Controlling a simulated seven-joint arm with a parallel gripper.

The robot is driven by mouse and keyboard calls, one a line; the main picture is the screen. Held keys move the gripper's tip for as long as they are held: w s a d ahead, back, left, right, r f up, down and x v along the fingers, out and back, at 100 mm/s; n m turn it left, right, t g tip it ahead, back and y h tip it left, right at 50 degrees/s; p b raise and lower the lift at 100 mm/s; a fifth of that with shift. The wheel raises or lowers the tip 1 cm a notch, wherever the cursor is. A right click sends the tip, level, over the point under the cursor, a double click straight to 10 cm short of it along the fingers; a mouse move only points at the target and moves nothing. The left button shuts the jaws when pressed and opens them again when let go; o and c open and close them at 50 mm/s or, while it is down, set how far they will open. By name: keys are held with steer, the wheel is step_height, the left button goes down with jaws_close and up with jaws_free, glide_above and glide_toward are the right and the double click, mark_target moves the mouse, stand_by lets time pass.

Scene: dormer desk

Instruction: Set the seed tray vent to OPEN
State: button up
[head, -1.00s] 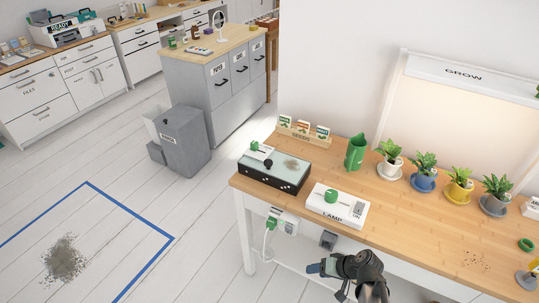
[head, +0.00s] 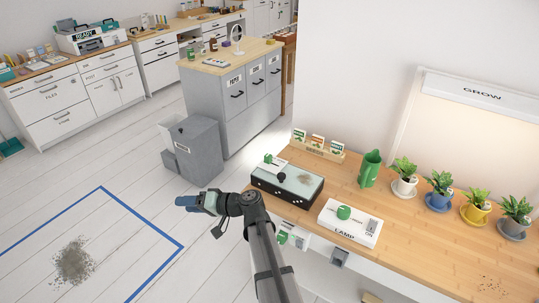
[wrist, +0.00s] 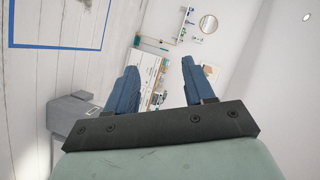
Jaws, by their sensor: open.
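The seed tray (head: 288,186) is a low black box with a pale clear lid on the left end of the wooden desk. A black knob (head: 282,176) stands on its lid. A small white plate with a green knob (head: 268,159) sits at its back left corner; its marks are too small to read, so I cannot tell the vent's setting. My gripper (head: 192,203) is in the air left of the desk, pointing left, away from the tray. In the wrist view its two blue fingers (wrist: 157,85) are apart with nothing between them.
A white LAMP box (head: 350,224) with a green knob stands right of the tray. Seed packets (head: 318,146), a green jug (head: 370,168) and several potted plants (head: 440,188) stand along the back. A grey bin (head: 193,148) is on the floor beyond my gripper.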

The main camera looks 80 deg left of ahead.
steer(key=s+a+r+g+h, duration=0.1)
steer(key=s+a+r+g, duration=0.2)
steer(key=s+r, duration=0.6)
step_height(320, 180, up, 4)
steer(key=n+t+h, duration=0.2)
steer(key=n+t, duration=0.7)
steer(key=t, duration=0.5)
glide_above(269, 155)
steer(key=w+d, duration=0.4)
steer(key=x, duration=1.3)
steer(key=shift+s+a+f, duration=0.1)
steer(key=shift+a, duration=0.2)
steer(key=shift+c, duration=0.5)
jaws_close()
